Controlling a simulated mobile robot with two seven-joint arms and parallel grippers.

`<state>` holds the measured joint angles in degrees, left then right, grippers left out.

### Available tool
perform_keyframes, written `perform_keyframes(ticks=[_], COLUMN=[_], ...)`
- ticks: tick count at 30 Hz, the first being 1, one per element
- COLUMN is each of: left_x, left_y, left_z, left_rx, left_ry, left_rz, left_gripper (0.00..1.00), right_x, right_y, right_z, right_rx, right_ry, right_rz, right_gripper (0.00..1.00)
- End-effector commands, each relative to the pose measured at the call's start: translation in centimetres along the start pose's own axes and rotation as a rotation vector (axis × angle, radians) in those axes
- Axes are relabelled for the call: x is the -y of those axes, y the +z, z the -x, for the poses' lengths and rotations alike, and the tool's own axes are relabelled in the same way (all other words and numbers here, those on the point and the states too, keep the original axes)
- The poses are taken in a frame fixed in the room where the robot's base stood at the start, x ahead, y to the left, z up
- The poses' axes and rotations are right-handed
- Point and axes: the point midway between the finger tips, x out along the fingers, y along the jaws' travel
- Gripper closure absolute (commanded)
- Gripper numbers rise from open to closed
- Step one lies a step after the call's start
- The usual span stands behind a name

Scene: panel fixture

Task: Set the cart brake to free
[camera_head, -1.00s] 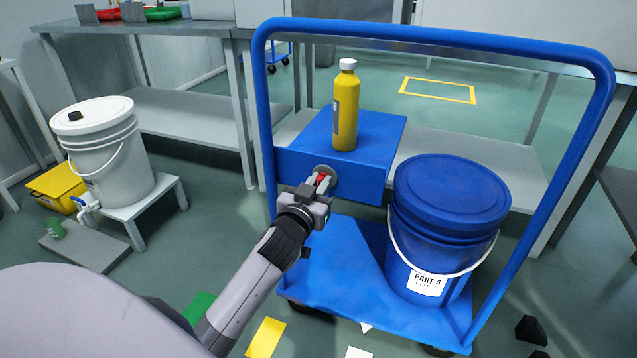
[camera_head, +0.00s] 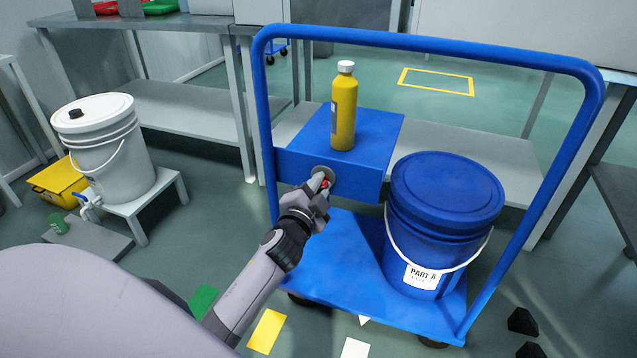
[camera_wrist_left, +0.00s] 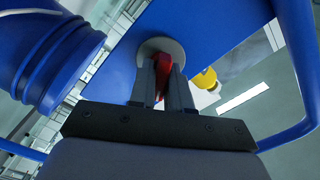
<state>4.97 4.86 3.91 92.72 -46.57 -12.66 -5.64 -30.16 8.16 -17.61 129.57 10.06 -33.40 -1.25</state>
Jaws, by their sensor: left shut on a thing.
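The blue cart (camera_head: 350,268) stands in the middle of the head view. On the front face of its blue box is a round grey plate with a red brake handle (camera_head: 325,183). My left gripper (camera_head: 323,181) is at this plate, its fingers shut on the red handle. In the left wrist view the red handle (camera_wrist_left: 163,72) sits between the two grey fingers (camera_wrist_left: 162,85), in front of the round grey plate (camera_wrist_left: 161,50). The fingers hide part of the handle. My right gripper is not in view.
A yellow bottle (camera_head: 344,112) stands on the cart's box. A blue lidded bucket (camera_head: 440,225) stands on the deck, right of my gripper. The cart's blue rail (camera_head: 440,42) arches above. A white bucket (camera_head: 108,150) is on a stand at left.

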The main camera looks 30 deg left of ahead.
Motion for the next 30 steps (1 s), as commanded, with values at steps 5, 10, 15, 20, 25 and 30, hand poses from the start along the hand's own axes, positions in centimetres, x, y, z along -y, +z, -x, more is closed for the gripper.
perform_keyframes(ticks=[5,10,15,20,25,30], left_x=[0.03,-0.02,-0.08,-0.10,-0.12,-0.12], left_y=[-0.02,-0.02,-0.03,0.00,0.01,0.01], left_z=[-0.06,-0.07,-0.07,-0.08,-0.09,-0.09], left_rx=[0.000,-0.001,-0.001,-0.001,-0.002,-0.002], left_ry=[-0.001,-0.001,-0.002,-0.002,-0.003,-0.003], left_rz=[-0.168,-0.317,-0.438,-0.523,-0.580,-0.605], left_gripper=[1.00,1.00,1.00,1.00,1.00,1.00], right_x=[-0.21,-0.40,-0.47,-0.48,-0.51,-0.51], right_y=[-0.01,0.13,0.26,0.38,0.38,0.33], right_z=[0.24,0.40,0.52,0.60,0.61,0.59], right_rx=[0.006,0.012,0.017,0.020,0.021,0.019], right_ry=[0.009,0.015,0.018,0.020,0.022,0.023], right_rz=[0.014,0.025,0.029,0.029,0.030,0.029], right_gripper=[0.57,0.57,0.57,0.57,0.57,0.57])
